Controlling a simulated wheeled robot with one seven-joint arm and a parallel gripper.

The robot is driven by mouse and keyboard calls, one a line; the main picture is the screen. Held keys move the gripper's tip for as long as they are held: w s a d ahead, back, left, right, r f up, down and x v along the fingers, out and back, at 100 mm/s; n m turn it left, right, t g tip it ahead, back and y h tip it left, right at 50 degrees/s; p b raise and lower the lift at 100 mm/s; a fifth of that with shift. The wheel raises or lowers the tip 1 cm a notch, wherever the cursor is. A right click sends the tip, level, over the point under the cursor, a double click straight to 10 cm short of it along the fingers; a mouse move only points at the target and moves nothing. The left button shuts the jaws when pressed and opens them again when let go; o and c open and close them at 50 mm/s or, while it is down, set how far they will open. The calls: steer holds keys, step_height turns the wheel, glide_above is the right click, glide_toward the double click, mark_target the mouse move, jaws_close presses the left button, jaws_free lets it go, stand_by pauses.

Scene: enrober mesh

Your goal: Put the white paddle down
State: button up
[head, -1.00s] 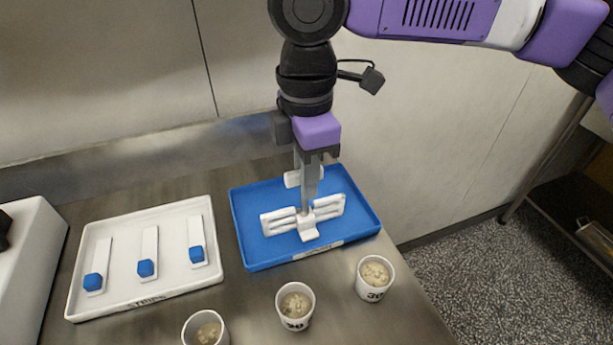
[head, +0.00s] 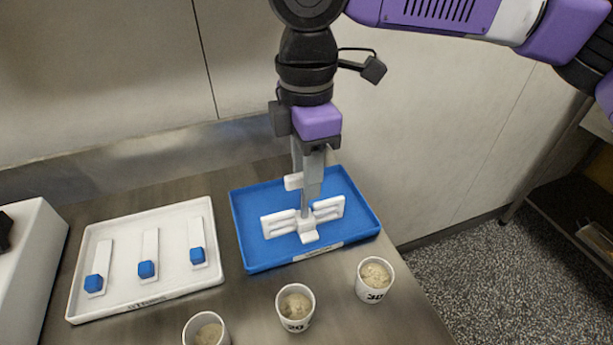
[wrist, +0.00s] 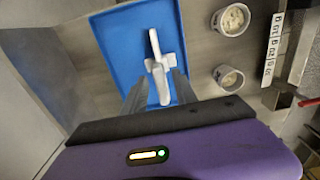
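The white paddle (head: 307,228) rests in the blue tray (head: 250,248), its slotted arms spread left and right and a short foot toward the front. My gripper (head: 305,190) points down over the tray from above, with its fingers around the paddle's middle. In the wrist view the two fingers (wrist: 160,82) stand apart, with the paddle (wrist: 157,66) between them and gaps showing at its sides. The gripper looks open. The fingers hide part of the paddle's upright piece in the head view.
A white tray (head: 135,303) with several white strips with blue ends lies to the left. Cups of pale contents stand in front, including one (head: 296,307) near the middle and one (head: 375,279) at the right. The wall is close behind.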

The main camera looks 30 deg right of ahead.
step_height(320, 180, up, 10)
steer(key=p, duration=0.1)
steer(key=shift+r, duration=0.2)
stand_by(0.5)
